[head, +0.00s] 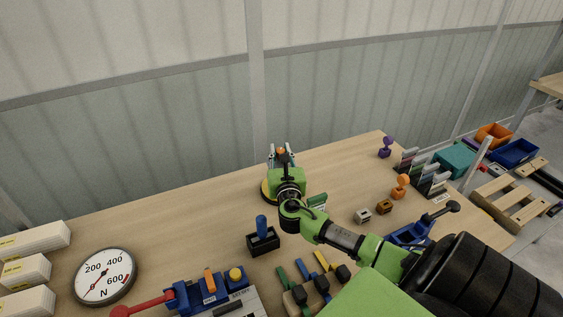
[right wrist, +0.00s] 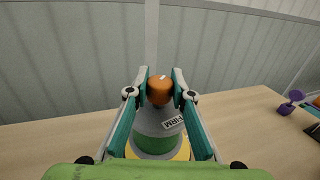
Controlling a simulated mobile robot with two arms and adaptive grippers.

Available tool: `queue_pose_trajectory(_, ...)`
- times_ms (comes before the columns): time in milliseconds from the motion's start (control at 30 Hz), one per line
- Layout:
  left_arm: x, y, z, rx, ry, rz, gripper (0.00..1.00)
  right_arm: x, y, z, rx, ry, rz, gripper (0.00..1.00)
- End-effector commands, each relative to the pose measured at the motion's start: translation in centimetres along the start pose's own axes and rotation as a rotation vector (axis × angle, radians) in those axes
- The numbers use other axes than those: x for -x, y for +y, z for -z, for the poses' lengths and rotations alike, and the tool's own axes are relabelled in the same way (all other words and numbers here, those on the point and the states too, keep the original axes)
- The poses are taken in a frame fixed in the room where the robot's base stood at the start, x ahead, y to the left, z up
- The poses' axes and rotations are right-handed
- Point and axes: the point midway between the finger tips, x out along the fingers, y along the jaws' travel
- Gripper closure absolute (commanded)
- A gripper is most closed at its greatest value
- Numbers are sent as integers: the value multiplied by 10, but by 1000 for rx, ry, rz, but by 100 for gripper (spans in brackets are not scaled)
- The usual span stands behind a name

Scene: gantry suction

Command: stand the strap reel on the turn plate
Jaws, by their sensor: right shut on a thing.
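The right gripper (head: 281,152) is at the back middle of the table. In the right wrist view its fingers (right wrist: 160,88) are shut on the orange knob of a grey, tapering piece with a white label, which I take as the strap reel (right wrist: 148,124). It looks upright, with a green band low on it. A yellow round edge, which seems to be the turn plate (right wrist: 183,152), shows below it and also in the head view (head: 265,192). The gripper hides most of both; I cannot tell whether they touch. The left gripper is not in view.
A round dial (head: 104,277) and white boxes (head: 32,239) are at the left. A black block with a blue peg (head: 262,241) stands in front of the gripper. A blue fixture with a red handle (head: 150,304) is nearer. Small orange (head: 401,186) and purple (head: 386,147) pieces stand right.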

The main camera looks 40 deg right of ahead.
Motion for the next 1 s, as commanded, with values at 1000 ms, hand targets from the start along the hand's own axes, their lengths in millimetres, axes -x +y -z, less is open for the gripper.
queue_pose_trajectory(1000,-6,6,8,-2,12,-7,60,-25,-7,63,0,-2,-1,76)
